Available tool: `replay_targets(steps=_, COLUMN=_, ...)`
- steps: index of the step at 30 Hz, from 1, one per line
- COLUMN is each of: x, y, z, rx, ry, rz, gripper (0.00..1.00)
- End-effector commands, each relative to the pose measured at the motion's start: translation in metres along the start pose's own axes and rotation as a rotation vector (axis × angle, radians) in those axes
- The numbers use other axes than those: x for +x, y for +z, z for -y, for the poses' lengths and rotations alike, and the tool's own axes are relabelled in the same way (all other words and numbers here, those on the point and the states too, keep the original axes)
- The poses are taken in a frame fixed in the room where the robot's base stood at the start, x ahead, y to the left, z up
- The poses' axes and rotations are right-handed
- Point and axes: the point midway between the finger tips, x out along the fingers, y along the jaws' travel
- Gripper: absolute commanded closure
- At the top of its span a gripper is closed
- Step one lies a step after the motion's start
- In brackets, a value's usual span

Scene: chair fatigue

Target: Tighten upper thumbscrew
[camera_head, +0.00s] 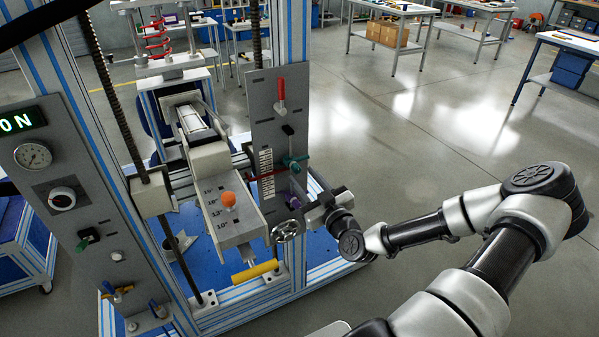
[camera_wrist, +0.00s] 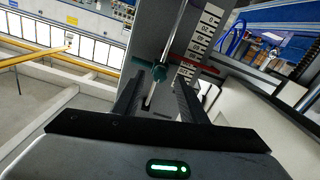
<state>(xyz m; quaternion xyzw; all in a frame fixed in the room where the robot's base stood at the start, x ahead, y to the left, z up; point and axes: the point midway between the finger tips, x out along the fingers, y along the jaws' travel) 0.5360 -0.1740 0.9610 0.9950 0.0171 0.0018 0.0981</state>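The upper thumbscrew, teal-green (camera_head: 293,163), is on the grey upright panel (camera_head: 266,130) beside a white scale strip. It also shows in the wrist view (camera_wrist: 160,70), just beyond my fingertips. A purple thumbscrew (camera_head: 294,200) is lower on the same panel; I cannot make it out in the wrist view. My gripper (camera_head: 312,208) is close to the panel, below the teal thumbscrew and right beside the purple one. In the wrist view my gripper (camera_wrist: 158,92) has its two black fingers apart, with nothing visible held between them.
A red-handled lever (camera_head: 280,94) is above on the panel, and a red pointer crosses the scale. A round handwheel (camera_head: 286,231) is just below my gripper. An orange knob (camera_head: 229,199) and a yellow handle (camera_head: 254,272) are to the left. Open floor is to the right.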

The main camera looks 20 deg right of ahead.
Motion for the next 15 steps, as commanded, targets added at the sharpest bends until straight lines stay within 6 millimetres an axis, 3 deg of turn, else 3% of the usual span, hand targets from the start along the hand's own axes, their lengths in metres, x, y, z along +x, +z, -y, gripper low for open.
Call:
replay_targets(steps=6, x=0.028, y=0.0, z=0.0, rx=0.0, ry=0.0, rz=0.0, gripper=0.61)
replay_targets(steps=15, x=0.035, y=0.0, z=0.0, rx=0.0, ry=0.0, rz=0.0, gripper=0.61)
